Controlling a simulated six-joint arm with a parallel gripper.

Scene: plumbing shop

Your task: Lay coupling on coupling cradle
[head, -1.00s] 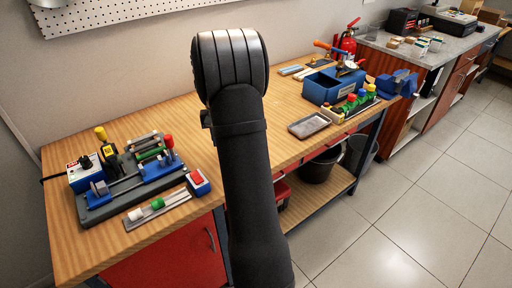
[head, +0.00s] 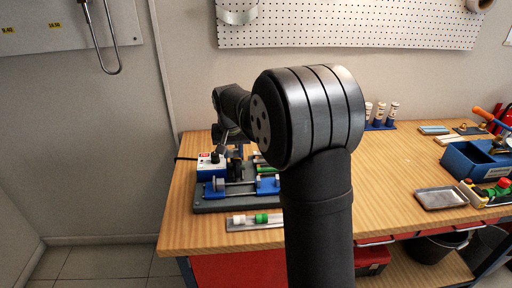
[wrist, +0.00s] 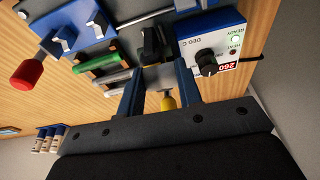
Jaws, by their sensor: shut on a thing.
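My gripper (wrist: 158,82) shows in the wrist view with its two blue fingers close together around a small grey piece (wrist: 158,75). This piece is mostly hidden; I take it for the coupling but cannot be sure. In the head view my gripper (head: 233,148) is partly hidden behind my arm, above the back of the grey jig (head: 207,207). The jig carries blue holders (head: 268,186) and a black block, seen in the wrist view (wrist: 152,45). I cannot tell which holder is the coupling cradle.
The heater box (wrist: 213,45) with a dial stands close beside my fingers. A yellow-handled part (wrist: 168,101) is near them. A tray (head: 256,226) holds white and green pieces in front of the jig.

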